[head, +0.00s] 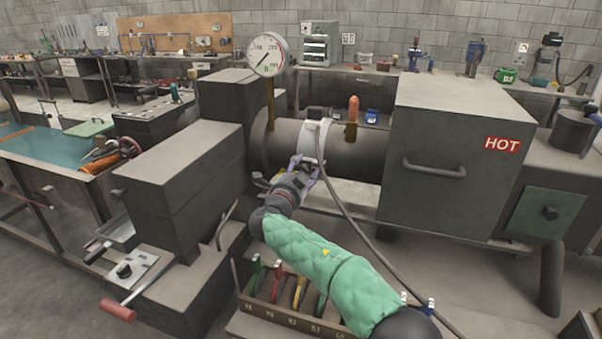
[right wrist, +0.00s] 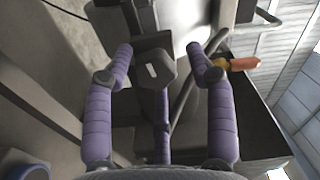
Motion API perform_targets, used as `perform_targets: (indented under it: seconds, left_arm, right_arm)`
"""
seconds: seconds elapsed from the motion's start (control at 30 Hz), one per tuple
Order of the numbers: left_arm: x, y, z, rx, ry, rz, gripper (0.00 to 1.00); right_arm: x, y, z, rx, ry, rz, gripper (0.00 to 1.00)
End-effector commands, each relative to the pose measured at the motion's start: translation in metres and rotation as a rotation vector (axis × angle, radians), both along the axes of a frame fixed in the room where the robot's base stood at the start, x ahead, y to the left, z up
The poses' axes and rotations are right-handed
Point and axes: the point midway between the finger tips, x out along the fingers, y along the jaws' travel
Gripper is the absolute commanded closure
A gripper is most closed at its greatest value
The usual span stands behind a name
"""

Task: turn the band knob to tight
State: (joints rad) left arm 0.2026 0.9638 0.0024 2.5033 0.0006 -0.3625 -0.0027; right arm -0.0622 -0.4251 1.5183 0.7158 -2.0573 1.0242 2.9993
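A pale band (head: 313,138) wraps the dark horizontal tube (head: 350,155) in the head view. My right gripper (head: 304,166), with purple padded fingers, is in front of the band at its lower edge. In the right wrist view a dark angular knob (right wrist: 153,71) with a short white mark lies between the spread fingertips of this gripper (right wrist: 160,62). Gaps show on both sides of the knob, so the fingers look open and apart from it. A third finger points at the knob from below. The head view does not show the knob clearly. My left gripper is not in view.
A grey cabinet marked HOT (head: 450,120) stands right of the tube. A round gauge (head: 267,55) rises behind it. A grey hose (head: 350,215) hangs close to my right arm. A rack with several coloured handles (head: 285,310) sits below.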

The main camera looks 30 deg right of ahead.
Motion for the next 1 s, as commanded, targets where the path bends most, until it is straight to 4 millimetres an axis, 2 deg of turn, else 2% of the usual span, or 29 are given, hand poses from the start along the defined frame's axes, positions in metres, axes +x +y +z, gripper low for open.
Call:
perform_targets:
  seconds: [0.3,0.47,1.0]
  left_arm:
    - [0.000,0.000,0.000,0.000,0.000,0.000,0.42]
    - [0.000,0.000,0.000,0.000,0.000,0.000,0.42]
    - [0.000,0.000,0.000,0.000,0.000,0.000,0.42]
  right_arm:
    - [0.000,0.003,-0.002,0.000,0.004,0.004,0.42]
    - [-0.008,0.013,-0.002,0.000,0.004,0.006,0.42]
    - [-0.066,0.081,-0.002,0.000,0.003,0.006,0.42]
